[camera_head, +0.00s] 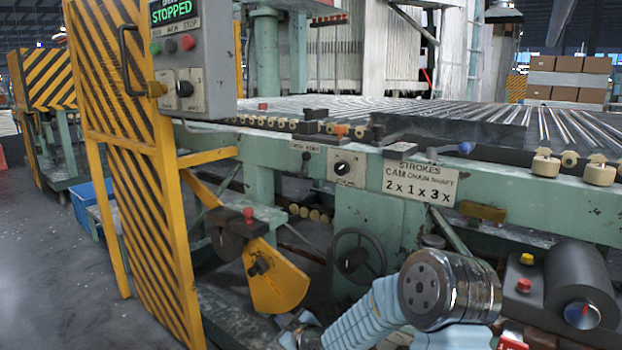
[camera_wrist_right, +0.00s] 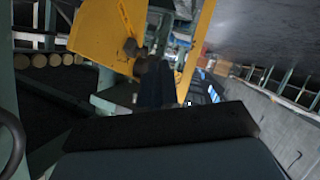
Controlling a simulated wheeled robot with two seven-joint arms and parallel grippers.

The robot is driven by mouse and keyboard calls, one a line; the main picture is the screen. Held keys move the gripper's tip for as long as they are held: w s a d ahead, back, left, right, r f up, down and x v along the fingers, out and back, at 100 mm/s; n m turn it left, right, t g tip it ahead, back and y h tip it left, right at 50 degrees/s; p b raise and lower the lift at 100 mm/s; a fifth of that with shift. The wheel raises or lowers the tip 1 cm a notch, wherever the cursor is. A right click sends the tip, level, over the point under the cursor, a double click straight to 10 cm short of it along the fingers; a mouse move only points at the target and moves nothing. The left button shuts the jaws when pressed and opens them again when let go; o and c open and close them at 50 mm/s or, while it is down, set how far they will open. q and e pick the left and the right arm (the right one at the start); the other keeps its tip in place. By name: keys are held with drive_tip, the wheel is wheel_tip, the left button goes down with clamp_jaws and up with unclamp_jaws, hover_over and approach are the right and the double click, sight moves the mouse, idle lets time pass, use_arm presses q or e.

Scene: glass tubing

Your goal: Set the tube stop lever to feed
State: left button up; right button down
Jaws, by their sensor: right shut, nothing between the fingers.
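My right gripper (camera_head: 292,332) is low at the bottom of the head view, partly cut off, below the yellow plate (camera_head: 277,282) with a dark knob. In the right wrist view, my right gripper's dark fingers (camera_wrist_right: 155,82) are shut and empty, pointing towards the yellow plate (camera_wrist_right: 105,32) and knob. My left gripper is out of view.
A control box (camera_head: 193,55) with a "STOPPED" display hangs upper left beside a striped yellow guard (camera_head: 140,150). A black selector (camera_head: 343,168), a handwheel (camera_head: 357,258) and a strokes sign (camera_head: 420,182) sit along the machine.

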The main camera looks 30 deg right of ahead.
sight(308, 158)
use_arm(q)
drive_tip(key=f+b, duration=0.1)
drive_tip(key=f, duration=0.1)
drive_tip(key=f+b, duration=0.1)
drive_tip(key=b, duration=0.1)
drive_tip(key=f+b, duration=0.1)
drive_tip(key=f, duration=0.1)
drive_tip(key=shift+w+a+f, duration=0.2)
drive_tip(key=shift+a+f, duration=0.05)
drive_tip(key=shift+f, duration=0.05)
use_arm(e)
drive_tip(key=s+d+r+n+t+h, duration=0.1)
drive_tip(key=d+r+n+t, duration=0.1)
drive_tip(key=r, duration=0.8)
drive_tip(key=d+r+n+t+h, duration=0.1)
drive_tip(key=d+r+n+t, duration=0.2)
drive_tip(key=d+r, duration=0.3)
drive_tip(key=s+d+r+n+t+h, duration=0.1)
drive_tip(key=d+r+t, duration=0.3)
drive_tip(key=r, duration=1)
drive_tip(key=shift+s+d+n+h, duration=0.3)
drive_tip(key=shift+n+h, duration=0.2)
drive_tip(key=shift+n, duration=0.4)
use_arm(q)
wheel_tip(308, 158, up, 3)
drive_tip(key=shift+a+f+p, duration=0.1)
drive_tip(key=shift+p, duration=1.1)
use_arm(e)
drive_tip(key=x, duration=1.4)
drive_tip(key=shift+a+r, duration=0.1)
